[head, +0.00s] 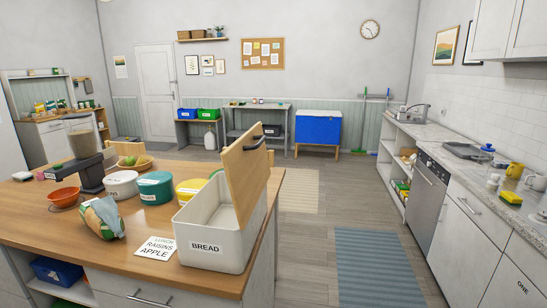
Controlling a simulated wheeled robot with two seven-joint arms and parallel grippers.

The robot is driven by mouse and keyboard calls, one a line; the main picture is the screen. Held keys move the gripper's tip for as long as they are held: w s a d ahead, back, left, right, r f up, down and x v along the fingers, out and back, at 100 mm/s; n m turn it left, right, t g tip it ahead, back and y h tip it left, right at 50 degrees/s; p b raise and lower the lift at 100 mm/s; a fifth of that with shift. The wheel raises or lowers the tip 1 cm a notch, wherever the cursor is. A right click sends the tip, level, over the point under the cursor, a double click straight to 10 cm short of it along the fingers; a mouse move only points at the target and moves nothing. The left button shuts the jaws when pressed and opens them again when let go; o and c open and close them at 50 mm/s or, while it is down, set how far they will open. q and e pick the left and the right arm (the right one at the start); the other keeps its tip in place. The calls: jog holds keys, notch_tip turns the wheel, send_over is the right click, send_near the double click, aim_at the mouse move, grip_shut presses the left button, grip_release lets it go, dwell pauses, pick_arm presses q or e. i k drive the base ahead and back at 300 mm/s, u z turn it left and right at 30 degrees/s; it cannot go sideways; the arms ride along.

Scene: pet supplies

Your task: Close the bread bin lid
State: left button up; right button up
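The bread bin (205,246) is a cream-white box with a "BREAD" label on its front. It stands at the right end of the wooden counter. Its wooden lid (245,180) is open and stands up steeply along the bin's right side, with a dark handle (256,143) near its top edge. The inside of the bin shows and looks empty. Neither of my grippers is in the head view.
A bread bag (102,217), an orange bowl (64,196), a blender (86,158) and several round tins, one teal (155,189), stand left of the bin. A paper list (156,247) lies by its front-left corner. Open floor (310,245) lies right of the counter.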

aim_at(245, 163)
jog(key=k, duration=0.2)
jog(key=z, duration=0.9)
jog(key=i, duration=0.7)
jog(key=u, duration=2.25)
